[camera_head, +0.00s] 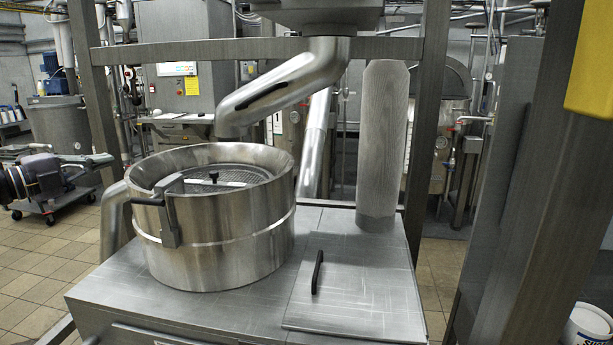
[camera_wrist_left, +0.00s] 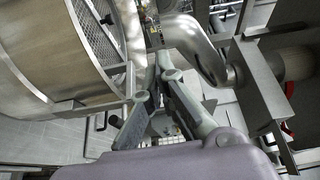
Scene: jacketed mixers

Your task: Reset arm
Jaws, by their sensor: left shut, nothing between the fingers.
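My left gripper (camera_wrist_left: 160,68) shows in the left wrist view, with its grey fingers drawn together and nothing between them. Beyond the fingers, the wrist view shows a round metal vessel (camera_wrist_left: 50,50) at the upper left and a bent metal pipe (camera_wrist_left: 200,48) at the upper right. The fingers appear apart from both.
A steel sifter drum (camera_head: 215,225) with a mesh top stands on a metal cabinet (camera_head: 375,295), under a slanted chute (camera_head: 285,85). Steel frame posts (camera_head: 98,110) flank it. A wheeled cart (camera_head: 70,198) and open tiled floor (camera_head: 40,265) are at left.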

